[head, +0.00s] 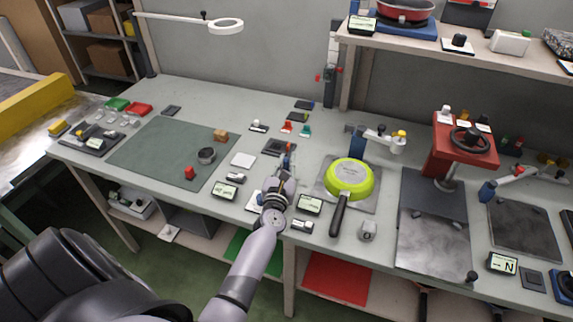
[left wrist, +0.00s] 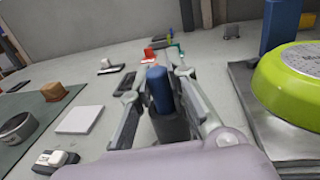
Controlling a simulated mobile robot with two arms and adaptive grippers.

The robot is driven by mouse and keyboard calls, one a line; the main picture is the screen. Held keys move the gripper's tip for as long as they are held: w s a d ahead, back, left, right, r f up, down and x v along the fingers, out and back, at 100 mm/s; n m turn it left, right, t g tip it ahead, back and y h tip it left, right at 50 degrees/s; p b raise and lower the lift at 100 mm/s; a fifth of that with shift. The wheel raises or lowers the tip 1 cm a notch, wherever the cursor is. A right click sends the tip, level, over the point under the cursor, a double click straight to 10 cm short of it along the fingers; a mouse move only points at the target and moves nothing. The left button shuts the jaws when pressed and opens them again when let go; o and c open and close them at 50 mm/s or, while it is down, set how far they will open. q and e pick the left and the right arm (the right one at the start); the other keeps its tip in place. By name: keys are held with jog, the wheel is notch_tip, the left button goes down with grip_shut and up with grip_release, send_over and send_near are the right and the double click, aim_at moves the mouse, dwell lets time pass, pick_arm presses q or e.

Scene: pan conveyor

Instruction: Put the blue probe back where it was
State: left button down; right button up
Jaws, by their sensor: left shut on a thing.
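My left gripper (head: 284,178) reaches in over the front middle of the workbench (head: 325,252). It is shut on the blue probe (left wrist: 158,88), a short blue cylinder with a grey lower part. The probe stands roughly upright between the two fingers in the left wrist view. In the head view only a little blue shows at the fingertips. A dark square pad (head: 275,149) lies just beyond the fingers. Whether the probe's lower end touches anything is hidden. My right gripper is not in view.
A green pan (head: 348,175) sits upside down on a grey plate right of my left gripper, its handle toward the front. Small displays (head: 224,190) and (head: 310,205) lie near the front edge. A green mat (head: 150,152) lies left. Red and green clips (head: 287,127) stand behind.

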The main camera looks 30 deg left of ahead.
pick_arm(q)
jog(key=shift+f, duration=0.15)
jog(key=c, duration=1.6)
grip_release()
jog(key=shift+o, duration=0.3)
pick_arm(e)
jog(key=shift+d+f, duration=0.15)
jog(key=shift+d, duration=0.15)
pick_arm(q)
jog(key=shift+r, duration=0.35)
jog(key=v, duration=1.1)
jog(key=shift+f, duration=0.25)
jog(key=shift+s+d+r, duration=0.1)
jog(key=shift+s+d, duration=0.1)
jog(key=shift+s, duration=0.3)
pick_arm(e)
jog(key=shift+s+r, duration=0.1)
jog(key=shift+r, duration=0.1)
